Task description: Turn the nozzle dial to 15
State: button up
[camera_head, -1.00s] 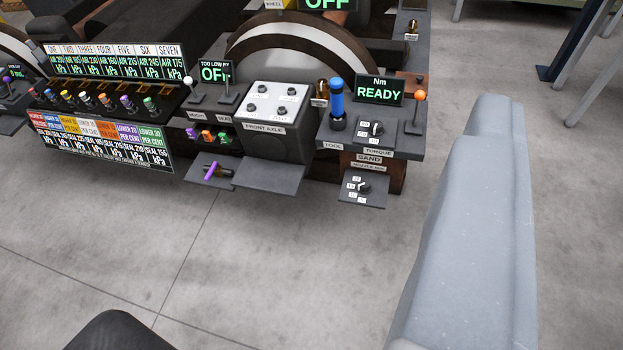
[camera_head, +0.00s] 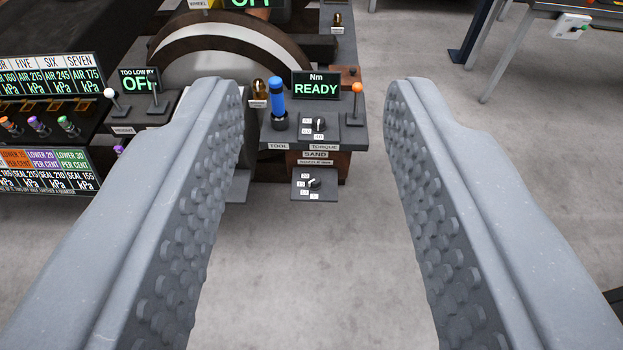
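The nozzle dial (camera_head: 315,183) is a small dark knob with a light pointer mark. It sits on a small dark plate (camera_head: 325,194) with white number tags around it, under the SAND label (camera_head: 316,155). The numbers are too small to read. My gripper (camera_head: 312,95) is open and empty, with two grey studded fingers wide apart on either side of the view. The dial shows in the gap between the fingers, ahead of them and apart from both.
Just above are the torque dial (camera_head: 319,125), a blue-handled tool (camera_head: 277,100), the READY display (camera_head: 316,86) and an orange-knobbed lever (camera_head: 356,98). A white-knobbed lever (camera_head: 110,95) and panels stand at left. The floor in front is clear.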

aim_at(314, 183)
jog(key=u, duration=0.05)
jog(key=i, duration=1)
jog(key=z, duration=0.1)
